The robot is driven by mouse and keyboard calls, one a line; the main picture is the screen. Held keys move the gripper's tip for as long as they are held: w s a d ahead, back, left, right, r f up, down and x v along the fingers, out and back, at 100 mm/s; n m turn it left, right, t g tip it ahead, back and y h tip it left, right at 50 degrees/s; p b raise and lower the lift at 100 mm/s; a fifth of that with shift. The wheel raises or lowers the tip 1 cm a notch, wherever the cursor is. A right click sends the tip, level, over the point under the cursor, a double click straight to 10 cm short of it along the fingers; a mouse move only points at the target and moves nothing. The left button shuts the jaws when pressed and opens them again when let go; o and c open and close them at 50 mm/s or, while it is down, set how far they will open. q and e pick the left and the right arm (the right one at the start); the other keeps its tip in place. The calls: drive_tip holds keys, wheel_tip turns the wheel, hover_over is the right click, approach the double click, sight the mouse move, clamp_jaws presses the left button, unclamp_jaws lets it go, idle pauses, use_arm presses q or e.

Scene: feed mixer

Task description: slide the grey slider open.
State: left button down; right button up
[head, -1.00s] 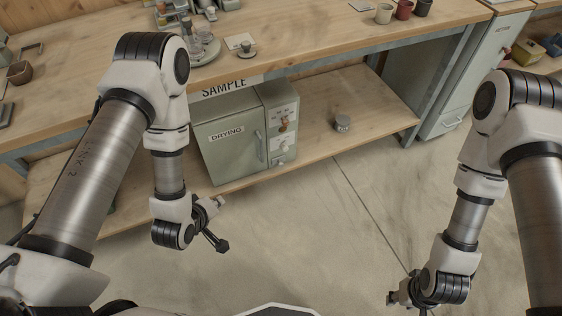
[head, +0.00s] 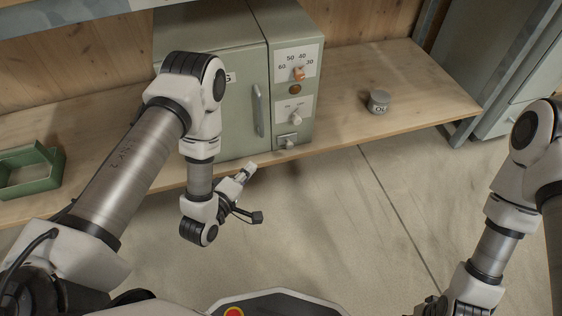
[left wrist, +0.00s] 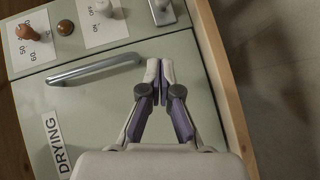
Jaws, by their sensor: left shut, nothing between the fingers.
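The green-grey drying cabinet (head: 222,118) stands on the low wooden shelf. At the bottom of its control panel is a small pale grey metal fitting (head: 287,141), which looks like the grey slider. In the left wrist view this fitting (left wrist: 162,10) is at the top edge, partly cut off. My left gripper (head: 251,168) is shut and empty, in front of the cabinet, below and left of the fitting. In the left wrist view its fingertips (left wrist: 160,66) are together, apart from the fitting. My right gripper (head: 431,304) is mostly cut off at the bottom edge.
The cabinet door has a bar handle (head: 259,110). Above the fitting are an orange-brown dial knob (head: 298,74), a round orange-brown button (head: 295,90) and a pale knob (head: 295,118). A grey lidded tin (head: 378,102) and a green box (head: 32,172) stand on the shelf.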

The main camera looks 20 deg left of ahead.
idle(0.3)
use_arm(q)
drive_tip(key=b, duration=0.5)
approach(286, 142)
drive_tip(key=w+a, duration=0.2)
drive_tip(key=w, duration=0.1)
drive_tip(key=shift+w+d+f+b, duration=0.3)
drive_tip(key=shift+w+d+b, duration=0.1)
drive_tip(key=shift+d, duration=0.15)
drive_tip(key=shift+w+d+f+b, duration=0.3)
drive_tip(key=shift+w+d, duration=0.1)
drive_tip(key=shift+d, duration=0.15)
drive_tip(key=shift+w+d, duration=0.15)
drive_tip(key=shift+d, duration=0.15)
drive_tip(key=shift+w+d, duration=0.15)
drive_tip(key=shift+r, duration=0.1)
